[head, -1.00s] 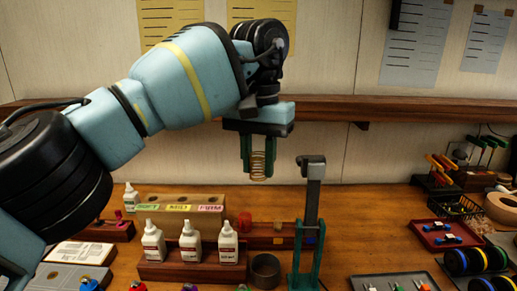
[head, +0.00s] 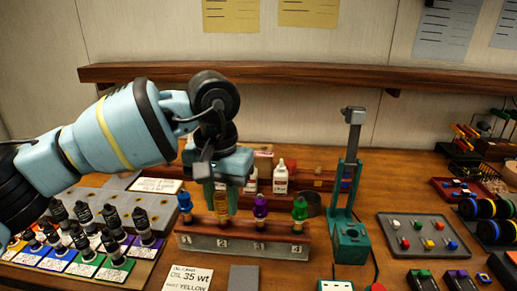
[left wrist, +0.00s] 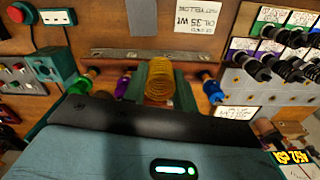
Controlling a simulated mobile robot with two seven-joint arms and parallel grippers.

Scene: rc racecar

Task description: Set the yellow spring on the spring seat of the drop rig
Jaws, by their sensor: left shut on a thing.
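My left gripper (head: 221,203) is shut on the yellow spring (head: 222,212), above the wooden rack in the head view. In the left wrist view the yellow coil (left wrist: 159,82) stands between the green fingers. The gripper largely covers the spring in the head view, so I cannot tell whether its lower end touches the rack. The drop rig (head: 349,245), with a teal base and upright and a grey top piece, stands to the right, apart from the gripper. Its spring seat is not clear to see. My right gripper is out of view.
The rack (head: 243,247) holds blue, purple and green-topped shocks close beside the gripper. White bottles (head: 280,177) stand behind. A grey tray (head: 428,254) lies right of the rig. A card (head: 187,281) reads 35 wt, YELLOW.

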